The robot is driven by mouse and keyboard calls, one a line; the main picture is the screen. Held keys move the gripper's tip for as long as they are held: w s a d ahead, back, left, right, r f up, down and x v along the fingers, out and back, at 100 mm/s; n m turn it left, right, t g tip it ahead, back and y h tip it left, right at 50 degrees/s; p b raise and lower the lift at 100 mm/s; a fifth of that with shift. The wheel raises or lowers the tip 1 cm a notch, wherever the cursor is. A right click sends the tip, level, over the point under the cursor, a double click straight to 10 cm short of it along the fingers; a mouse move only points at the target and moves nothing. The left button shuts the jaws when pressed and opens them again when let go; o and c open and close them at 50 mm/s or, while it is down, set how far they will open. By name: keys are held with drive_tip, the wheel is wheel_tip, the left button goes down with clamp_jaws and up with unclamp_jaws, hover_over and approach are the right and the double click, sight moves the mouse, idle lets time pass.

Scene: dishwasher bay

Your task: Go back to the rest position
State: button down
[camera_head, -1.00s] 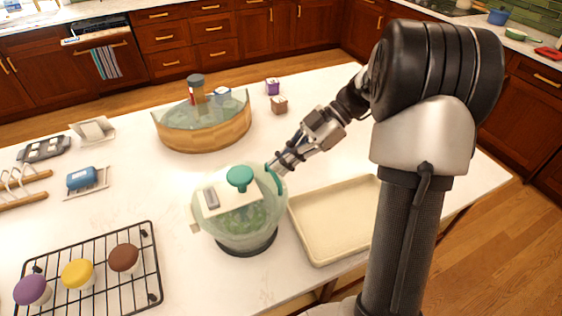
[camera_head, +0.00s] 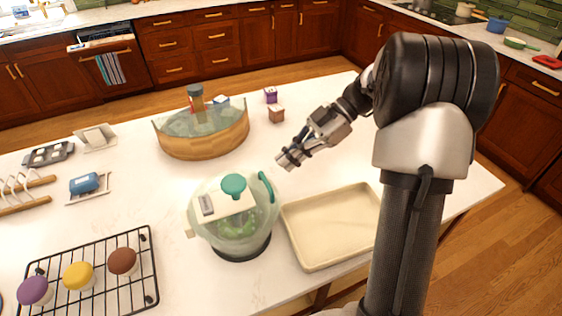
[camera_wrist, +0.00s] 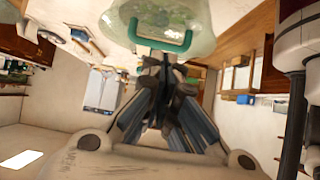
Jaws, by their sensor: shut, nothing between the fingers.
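My gripper (camera_head: 287,161) is shut and empty, held above the white counter behind and to the right of the clear bowl-shaped container (camera_head: 257,227). In the wrist view my gripper (camera_wrist: 160,68) points toward that container (camera_wrist: 190,15), whose teal handle (camera_wrist: 160,38) shows just beyond the fingertips. The container has a teal knob (camera_head: 233,184) on its lid, green contents and a dark base. In the head view a gap shows between the fingers and its teal handle (camera_head: 267,187).
A beige tray (camera_head: 330,222) lies right of the container. A black rack (camera_head: 145,262) with muffin-like items is at front left.

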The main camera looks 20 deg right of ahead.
drive_tip(key=d, duration=0.5)
drive_tip(key=s+a+r+m+h, duration=0.6)
drive_tip(key=s+a+m, duration=0.15)
drive_tip(key=a, duration=0.25)
drive_tip(key=s+a+m+t+h, duration=0.2)
drive_tip(key=s+m, duration=0.3)
drive_tip(key=s, duration=0.1)
drive_tip(key=s+a+f+m+t+h, duration=0.1)
drive_tip(key=s+a+m+t+h, duration=0.1)
drive_tip(key=s+m, duration=0.3)
drive_tip(key=shift+s+a+t+h+p, duration=0.2)
drive_tip(key=shift+s+t+h+p, duration=0.15)
drive_tip(key=shift+s, duration=0.85)
